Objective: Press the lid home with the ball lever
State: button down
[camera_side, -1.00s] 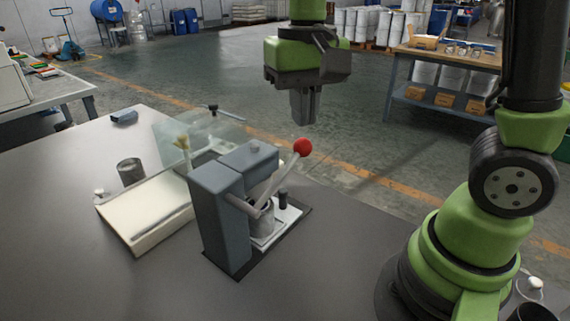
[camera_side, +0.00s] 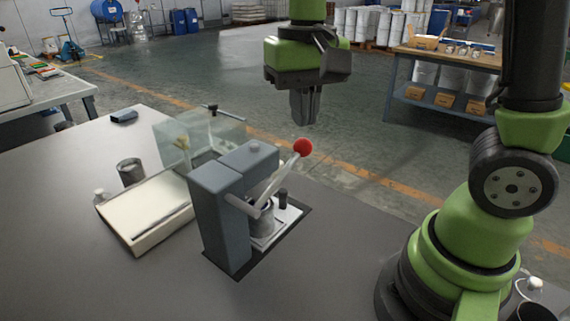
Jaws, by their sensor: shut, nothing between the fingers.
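A grey-blue press (camera_side: 222,215) stands on the table. Its lever (camera_side: 277,183) slants up to the right and ends in a red ball (camera_side: 303,147). A small grey metal can (camera_side: 262,218) sits in the press on a pale base plate (camera_side: 284,226). The press and lever partly hide the can's top, so I cannot tell how its lid sits. My gripper (camera_side: 304,122) is shut and empty, pointing down. In the picture it shows just above the red ball, apart from it.
A clear box (camera_side: 172,146) stands behind the press. A cream tray (camera_side: 140,212) lies to its left, with a dark grey cup (camera_side: 130,172) behind it. A small dark block (camera_side: 124,117) lies at the far edge. The table front (camera_side: 110,285) is clear.

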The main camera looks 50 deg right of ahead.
aim_at(303, 144)
jog(key=shift+f, duration=4)
jog(key=shift+r, duration=4)
jog(key=shift+r, duration=2.55)
jog(key=shift+s, duration=0.1)
